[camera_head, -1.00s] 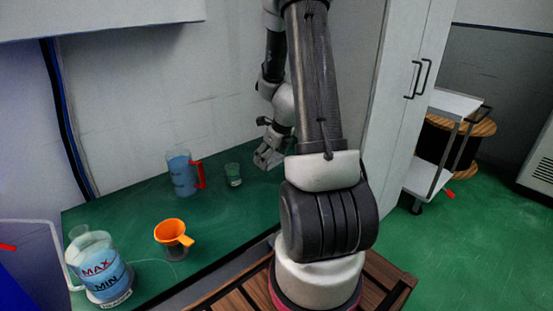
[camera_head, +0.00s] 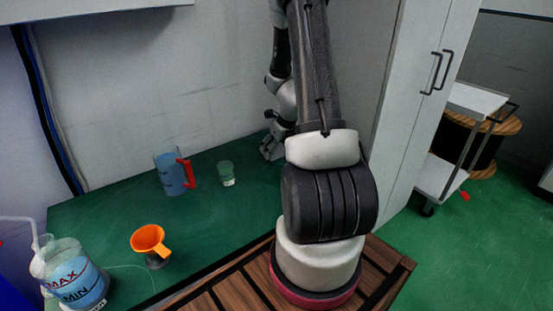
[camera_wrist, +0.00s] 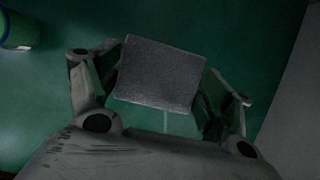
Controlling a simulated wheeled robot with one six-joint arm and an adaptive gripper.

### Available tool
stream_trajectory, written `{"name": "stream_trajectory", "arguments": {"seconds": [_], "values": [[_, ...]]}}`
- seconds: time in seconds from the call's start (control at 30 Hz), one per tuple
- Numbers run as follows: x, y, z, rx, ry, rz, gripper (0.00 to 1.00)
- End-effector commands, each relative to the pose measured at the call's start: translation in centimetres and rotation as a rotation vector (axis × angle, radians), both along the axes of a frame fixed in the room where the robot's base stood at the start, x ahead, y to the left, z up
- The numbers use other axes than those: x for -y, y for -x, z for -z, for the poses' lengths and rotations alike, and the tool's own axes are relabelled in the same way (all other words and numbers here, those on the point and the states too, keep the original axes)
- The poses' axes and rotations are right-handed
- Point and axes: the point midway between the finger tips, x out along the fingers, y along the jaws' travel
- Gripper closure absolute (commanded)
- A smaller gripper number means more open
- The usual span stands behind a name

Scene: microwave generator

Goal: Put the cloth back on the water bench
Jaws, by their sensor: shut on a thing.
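The cloth (camera_wrist: 160,75) is a flat grey rectangle between the two fingers of my gripper (camera_wrist: 160,85) in the wrist view. My gripper is shut on it, with a finger against each side. The water bench (camera_head: 95,215) is the green-topped table along the wall. In the head view my gripper (camera_head: 270,148) is over the bench's far right end, partly behind my arm, and the cloth is hidden there. In the wrist view the green surface lies below the cloth; I cannot tell whether they touch.
A blue jug with a red handle (camera_head: 173,172) and a small glass (camera_head: 227,173) stand on the bench left of my gripper. An orange funnel (camera_head: 148,240) and a large MAX/MIN container (camera_head: 78,283) stand nearer. A tall white cabinet (camera_head: 420,110) is at the right.

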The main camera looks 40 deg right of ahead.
Motion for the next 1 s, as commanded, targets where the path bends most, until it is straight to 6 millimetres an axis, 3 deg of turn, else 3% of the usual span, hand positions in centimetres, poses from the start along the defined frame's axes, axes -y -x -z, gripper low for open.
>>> {"name": "stream_trajectory", "arguments": {"seconds": [0.3, 0.7, 0.73, 0.83, 1.0], "values": [[0.0, 0.0, 4.0, -0.001, -0.001, 0.003, 0.43], [0.0, 0.0, 4.7, 0.000, 0.000, 0.000, 0.43], [0.0, 0.0, 4.7, 0.000, 0.000, -0.001, 0.19], [0.0, 0.0, 4.7, 0.001, 0.000, -0.001, 0.00], [0.0, 0.0, 4.7, 0.001, 0.000, -0.001, 0.00]]}}
